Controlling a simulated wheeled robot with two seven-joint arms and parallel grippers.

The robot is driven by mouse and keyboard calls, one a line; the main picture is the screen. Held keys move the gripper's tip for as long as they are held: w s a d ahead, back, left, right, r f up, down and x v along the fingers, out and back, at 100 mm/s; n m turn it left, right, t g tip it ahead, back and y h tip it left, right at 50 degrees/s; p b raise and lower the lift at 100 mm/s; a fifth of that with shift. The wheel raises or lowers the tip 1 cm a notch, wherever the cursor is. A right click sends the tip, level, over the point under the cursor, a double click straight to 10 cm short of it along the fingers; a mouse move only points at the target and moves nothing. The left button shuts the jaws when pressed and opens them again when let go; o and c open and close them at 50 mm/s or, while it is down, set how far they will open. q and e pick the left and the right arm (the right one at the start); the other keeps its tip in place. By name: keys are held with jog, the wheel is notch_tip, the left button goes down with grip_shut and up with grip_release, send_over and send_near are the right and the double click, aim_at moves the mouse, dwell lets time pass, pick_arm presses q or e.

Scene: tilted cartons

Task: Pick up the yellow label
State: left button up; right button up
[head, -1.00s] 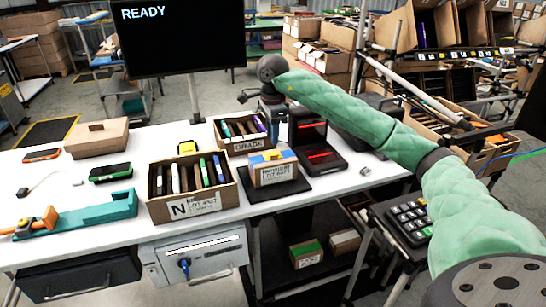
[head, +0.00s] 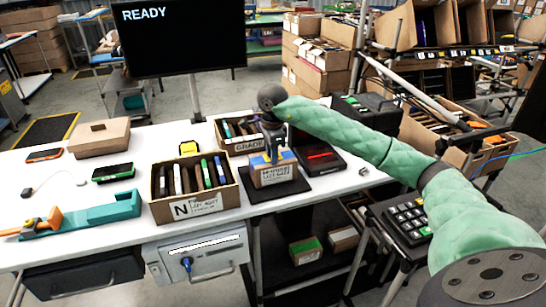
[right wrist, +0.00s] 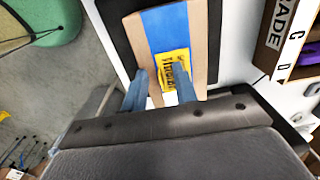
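The yellow label (right wrist: 171,66) with dark print lies on the blue tape strip (right wrist: 165,28) across the top of a small cardboard carton (head: 274,177). The carton stands on a dark pad on the white table. My right gripper (head: 271,157) is over the carton's top in the head view, pointing down. In the right wrist view its two blue-grey fingers (right wrist: 159,82) are apart, one beside the carton's edge and one over the label's lower part. Nothing is visibly held between them. Whether a finger touches the label I cannot tell. My left gripper is not in view.
An open carton of upright items marked N (head: 195,208) stands left of the small carton. A carton marked GRADE (head: 247,145) is behind it. A dark device with a red light (head: 318,157) stands to the right. A monitor (head: 180,38) is at the back.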

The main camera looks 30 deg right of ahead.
grip_shut()
jog(key=shift+r, duration=0.15)
